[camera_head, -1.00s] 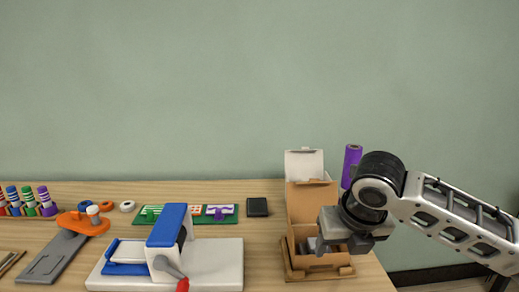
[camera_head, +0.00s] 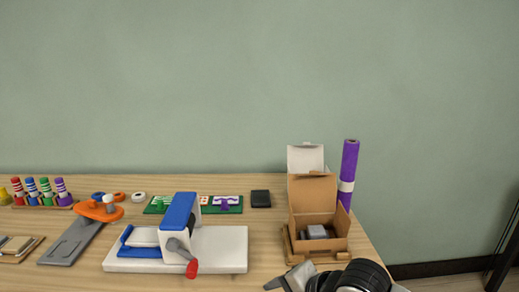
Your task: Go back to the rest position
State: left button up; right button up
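My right gripper (camera_head: 291,278) shows at the bottom edge, in front of the open cardboard box (camera_head: 311,193). It is grey, partly cut off by the frame, and the black wrist joint is to its right. Whether its fingers are open or shut cannot be made out. It is apart from the box, and I see nothing held in it. My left gripper is not in view.
A small grey object (camera_head: 317,231) lies in the box, and a purple roll (camera_head: 348,173) stands behind it. A blue-and-white press (camera_head: 177,228) is left of the gripper. An orange-and-grey tool (camera_head: 75,238) and several striped markers (camera_head: 46,191) are farther left.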

jog(key=s+d+f+m+t, duration=0.1)
jog(key=s+d+f+m, duration=0.2)
jog(key=s+m, duration=0.2)
jog(key=s+d+f+m+t+h, duration=0.1)
jog(key=s+d+f+m+t, duration=0.1)
jog(key=m, duration=0.9)
jog(key=s+d+f+m+t+h+p, duration=0.1)
jog(key=s+d+f+m+t, duration=0.1)
jog(key=s+d+f+m, duration=0.2)
jog(key=s+f+m, duration=0.2)
jog(key=s+m, duration=0.2)
jog(key=shift+m, duration=0.3)
jog(key=shift+f, duration=0.1)
